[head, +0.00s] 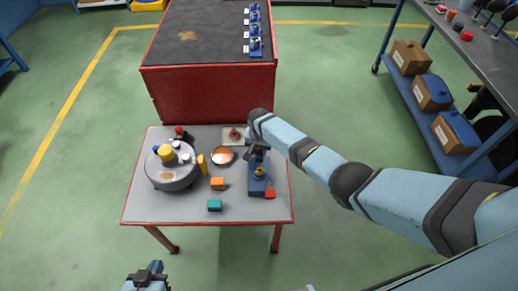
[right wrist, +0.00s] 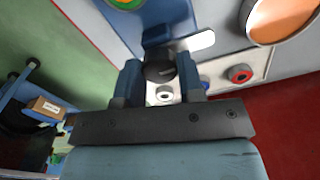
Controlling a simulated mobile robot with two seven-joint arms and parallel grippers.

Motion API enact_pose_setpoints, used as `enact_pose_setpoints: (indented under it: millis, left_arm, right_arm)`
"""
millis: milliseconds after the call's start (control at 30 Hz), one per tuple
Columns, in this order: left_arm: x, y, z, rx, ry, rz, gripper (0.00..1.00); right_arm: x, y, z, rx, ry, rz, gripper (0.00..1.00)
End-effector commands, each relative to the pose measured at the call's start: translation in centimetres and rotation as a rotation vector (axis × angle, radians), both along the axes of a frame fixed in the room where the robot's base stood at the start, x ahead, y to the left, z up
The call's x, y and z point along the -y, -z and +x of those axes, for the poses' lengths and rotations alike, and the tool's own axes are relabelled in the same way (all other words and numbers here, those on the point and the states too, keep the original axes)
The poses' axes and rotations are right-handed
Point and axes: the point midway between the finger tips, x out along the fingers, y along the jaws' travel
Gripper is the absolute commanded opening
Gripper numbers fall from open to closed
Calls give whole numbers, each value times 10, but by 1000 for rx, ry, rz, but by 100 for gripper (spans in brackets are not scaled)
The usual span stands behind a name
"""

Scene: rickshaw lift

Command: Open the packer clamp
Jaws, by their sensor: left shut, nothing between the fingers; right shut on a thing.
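The packer clamp (head: 258,183) is a blue fixture with a yellow round part on the right side of the small grey table. My right gripper (head: 256,154) is at the clamp's far end. In the right wrist view my right gripper (right wrist: 160,82) is shut on a dark rounded handle (right wrist: 159,71), which appears to belong to the clamp. The clamp's blue body (right wrist: 165,17) and a shiny metal plate (right wrist: 197,41) show just beyond the fingers. My left gripper (head: 148,278) is shut and empty at the lower edge, off the table.
The table (head: 150,208) also holds a round grey turntable (head: 172,182), a copper dish (head: 222,155), a pale plate with a red ring (head: 235,133), and orange (head: 218,183), teal (head: 214,205) and red (head: 270,194) blocks. A red-sided bench (head: 210,97) stands behind. Shelving is at right.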

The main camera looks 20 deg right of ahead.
Motion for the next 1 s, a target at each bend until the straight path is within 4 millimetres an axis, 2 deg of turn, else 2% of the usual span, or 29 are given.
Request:
enact_pose_setpoints:
  millis: [100, 133, 200, 233, 500, 633, 767, 1000]
  left_arm:
    - [0, 0, 0, 0, 0, 0, 0]
    - [0, 0, 0, -1, 0, 0, 0]
    - [0, 0, 0, -1, 0, 0, 0]
    - [0, 0, 0, -1, 0, 0, 0]
    - [0, 0, 0, -2, 0, 1, 0]
    - [0, -5, 0, 0, 0, 1, 0]
    - [-1, -13, 0, 11, 2, 4, 0]
    - [-2, -17, -2, 12, 6, 15, 0]
  right_arm:
    - [1, -1, 2, 4, 1, 0, 12]
    - [1, -1, 2, 4, 1, 0, 42]
    - [1, -1, 2, 4, 0, 0, 58]
    - [1, -1, 1, 4, 0, 0, 61]
    - [0, -2, 1, 2, -1, 0, 61]
    - [0, -12, 1, 4, -1, 1, 61]
    - [0, -36, 1, 3, -2, 2, 61]
    - [1, -91, 1, 5, 0, 1, 61]
